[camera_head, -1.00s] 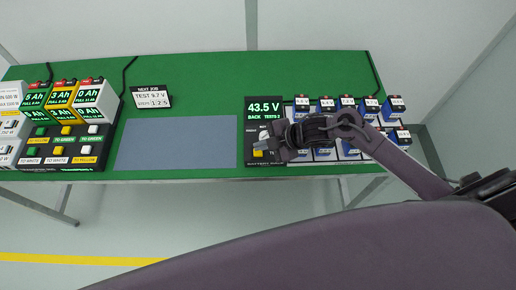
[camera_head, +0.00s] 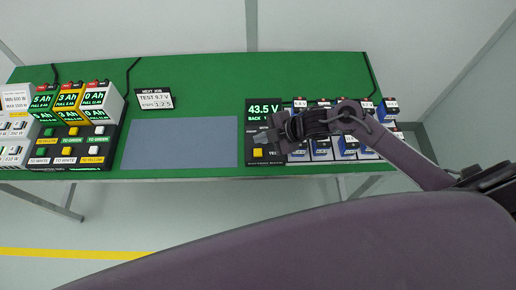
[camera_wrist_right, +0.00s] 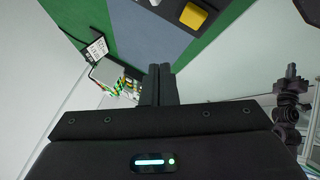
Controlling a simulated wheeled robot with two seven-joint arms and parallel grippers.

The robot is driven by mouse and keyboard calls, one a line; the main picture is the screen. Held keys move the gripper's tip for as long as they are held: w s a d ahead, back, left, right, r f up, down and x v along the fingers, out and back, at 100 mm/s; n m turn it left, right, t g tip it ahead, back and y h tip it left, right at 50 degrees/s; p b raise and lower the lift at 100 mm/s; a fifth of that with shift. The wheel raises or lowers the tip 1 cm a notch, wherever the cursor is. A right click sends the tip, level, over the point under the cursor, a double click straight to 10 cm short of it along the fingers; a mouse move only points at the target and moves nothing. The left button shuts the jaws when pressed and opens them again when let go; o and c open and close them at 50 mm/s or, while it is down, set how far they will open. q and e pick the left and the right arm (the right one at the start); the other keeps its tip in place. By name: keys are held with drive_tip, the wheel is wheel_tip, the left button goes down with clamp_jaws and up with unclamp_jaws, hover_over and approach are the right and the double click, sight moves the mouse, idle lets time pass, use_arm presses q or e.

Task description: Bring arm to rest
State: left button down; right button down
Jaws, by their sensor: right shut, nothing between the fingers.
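My right arm comes in from the right in the head view. Its gripper (camera_head: 262,143) is shut and empty, over the front left part of the black test panel. In the right wrist view the shut fingers (camera_wrist_right: 158,84) point toward the table, with nothing between them. The arm covers part of the panel and several of the blue and white batteries (camera_head: 322,149). My left gripper does not show in the head view. A dark arm with a gripper shows at the right edge of the right wrist view (camera_wrist_right: 290,100); I cannot tell its finger state.
The green table (camera_head: 215,75) carries a grey mat (camera_head: 180,143), a sign reading "NEXT JOB" (camera_head: 155,98), and a display reading "43.5 V" (camera_head: 264,108). Chargers with coloured buttons (camera_head: 68,140) stand at the left. The mat is bare. A yellow floor line (camera_head: 70,254) runs in front.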

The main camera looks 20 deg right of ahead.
idle(0.7)
wheel_tip(320, 180, up, 5)
drive_tip(key=s+a+m+t+h, duration=0.2)
drive_tip(key=m+t+h, duration=0.15)
drive_tip(key=m, duration=0.35)
drive_tip(key=s+d+r+m+g+h, duration=0.2)
drive_tip(key=s+d+m+g, duration=0.1)
drive_tip(key=s+m, duration=0.3)
drive_tip(key=s+d+r+m+g+h, duration=0.1)
drive_tip(key=s+d+m+g+h, duration=0.1)
drive_tip(key=s+d+m, duration=0.3)
wheel_tip(320, 180, down, 32)
drive_tip(key=s+a+g+b, duration=0.1)
drive_tip(key=s+g+b, duration=0.1)
drive_tip(key=b, duration=0.3)
drive_tip(key=s+d+f+b, duration=0.1)
drive_tip(key=s+f+b, duration=0.1)
drive_tip(key=s+f, duration=0.8)
drive_tip(key=s+d+f+b, duration=0.2)
drive_tip(key=s+f, duration=0.8)
drive_tip(key=f, duration=0.4)
drive_tip(key=shift+s+d+g, duration=0.2)
drive_tip(key=shift+d+g, duration=0.05)
drive_tip(key=shift+g, duration=0.1)
